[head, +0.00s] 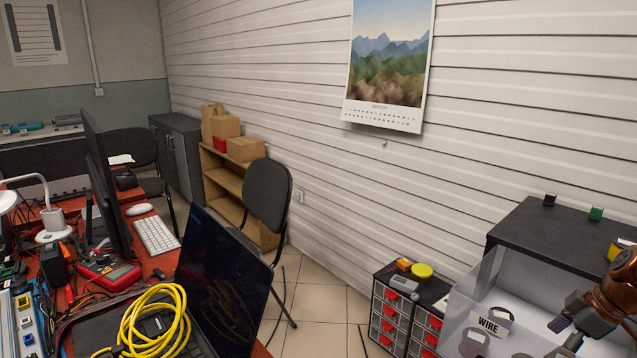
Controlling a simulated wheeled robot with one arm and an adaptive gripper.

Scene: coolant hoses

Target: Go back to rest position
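My gripper (562,335) shows at the lower right edge in the head view, dark, at the end of a copper-brown arm link. It is in front of a clear-walled box (478,275) with a "WIRE" label (488,324). The fingers are small and partly cut off by the frame, so I cannot tell whether they are open or shut. I see nothing clearly held. No coolant hose can be made out for certain.
A red desk (165,262) at left carries a laptop (222,280), a coiled yellow cable (150,325), a keyboard (156,236) and a multimeter (108,271). A black chair (268,195) and drawer units (388,318) stand by the wall. Tiled floor (315,300) lies open between.

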